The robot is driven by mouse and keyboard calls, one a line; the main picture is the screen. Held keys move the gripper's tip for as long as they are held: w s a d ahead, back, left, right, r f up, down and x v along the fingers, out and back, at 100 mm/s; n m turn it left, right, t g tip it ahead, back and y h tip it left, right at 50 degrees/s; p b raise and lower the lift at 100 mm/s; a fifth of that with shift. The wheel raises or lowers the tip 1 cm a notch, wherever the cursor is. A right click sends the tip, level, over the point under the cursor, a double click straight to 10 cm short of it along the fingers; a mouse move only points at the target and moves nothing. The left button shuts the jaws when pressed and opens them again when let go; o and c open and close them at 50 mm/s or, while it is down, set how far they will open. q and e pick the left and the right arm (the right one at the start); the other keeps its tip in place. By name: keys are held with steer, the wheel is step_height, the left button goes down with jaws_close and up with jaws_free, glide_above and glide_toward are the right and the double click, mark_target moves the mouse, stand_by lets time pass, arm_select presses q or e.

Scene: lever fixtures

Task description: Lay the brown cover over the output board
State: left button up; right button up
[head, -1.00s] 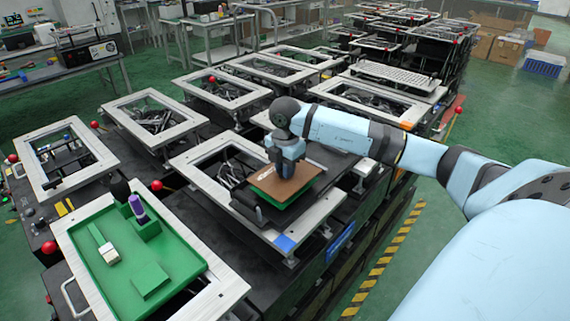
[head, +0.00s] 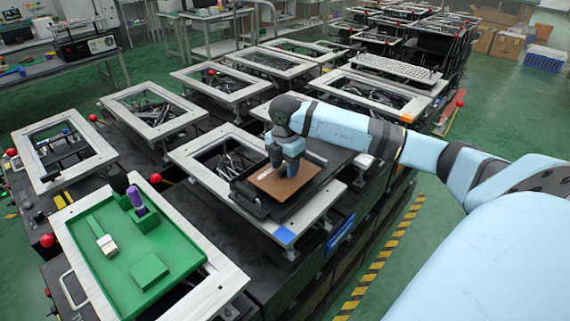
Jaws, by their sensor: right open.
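The brown cover (head: 298,188) is a flat brown panel with a pale marking on its left part. It lies flat within the black tray-like holder (head: 253,206) inside the middle fixture's light frame. No green of the output board shows around the cover, so the board appears hidden beneath it. My right gripper (head: 288,170) points down over the cover's back half, open, with its fingertips close to or at the cover's surface; I cannot tell if they touch. My left gripper is not in view.
A green tray (head: 105,265) with a purple-capped item (head: 137,200) and blocks is at the front left. Several light frames with red knobs (head: 155,179) surround the middle fixture.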

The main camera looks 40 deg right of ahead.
step_height(320, 180, up, 14)
steer(key=shift+f, duration=0.15)
stand_by(0.4)
